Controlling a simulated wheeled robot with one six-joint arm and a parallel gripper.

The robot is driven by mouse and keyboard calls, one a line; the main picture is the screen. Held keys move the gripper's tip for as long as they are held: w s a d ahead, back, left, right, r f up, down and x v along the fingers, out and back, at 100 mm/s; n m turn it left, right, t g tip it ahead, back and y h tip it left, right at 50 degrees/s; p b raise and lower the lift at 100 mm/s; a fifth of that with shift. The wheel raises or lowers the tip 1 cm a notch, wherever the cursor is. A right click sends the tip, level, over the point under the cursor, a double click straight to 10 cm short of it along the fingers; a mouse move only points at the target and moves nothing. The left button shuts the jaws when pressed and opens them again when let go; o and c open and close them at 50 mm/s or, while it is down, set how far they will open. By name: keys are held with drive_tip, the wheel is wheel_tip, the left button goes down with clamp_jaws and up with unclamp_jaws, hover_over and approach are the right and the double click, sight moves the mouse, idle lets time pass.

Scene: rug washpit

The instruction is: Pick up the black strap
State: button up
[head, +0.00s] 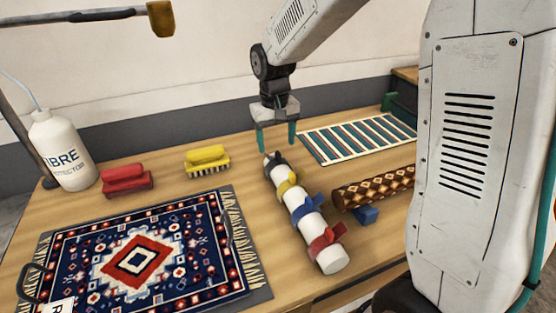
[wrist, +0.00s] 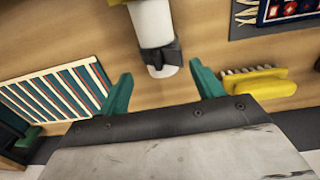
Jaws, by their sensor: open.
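The black strap (head: 274,160) is wrapped around the far end of a white roll (head: 332,260) on the wooden table. It also shows in the wrist view (wrist: 160,57), with a tab sticking out to one side. A yellow strap (head: 289,184), a blue strap (head: 307,207) and a red strap (head: 325,239) sit farther along the same roll. My gripper (head: 276,143) is open and empty above the roll's far end. In the wrist view its green fingers (wrist: 160,85) stand apart, with the roll end and the strap between and beyond them.
A striped rug (head: 360,137) and a rolled patterned rug (head: 375,188) lie to the right, with a blue block (head: 366,215) beside the roll. A yellow brush (head: 207,160), a red brush (head: 126,180), a white bottle (head: 62,150) and a patterned rug (head: 135,255) are to the left.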

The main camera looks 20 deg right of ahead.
sight(278, 153)
drive_tip(key=f, duration=0.5)
drive_tip(key=shift+d+f, duration=0.1)
drive_tip(key=shift+d, duration=0.1)
drive_tip(key=c, duration=1.1)
drive_tip(key=shift+o, duration=0.2)
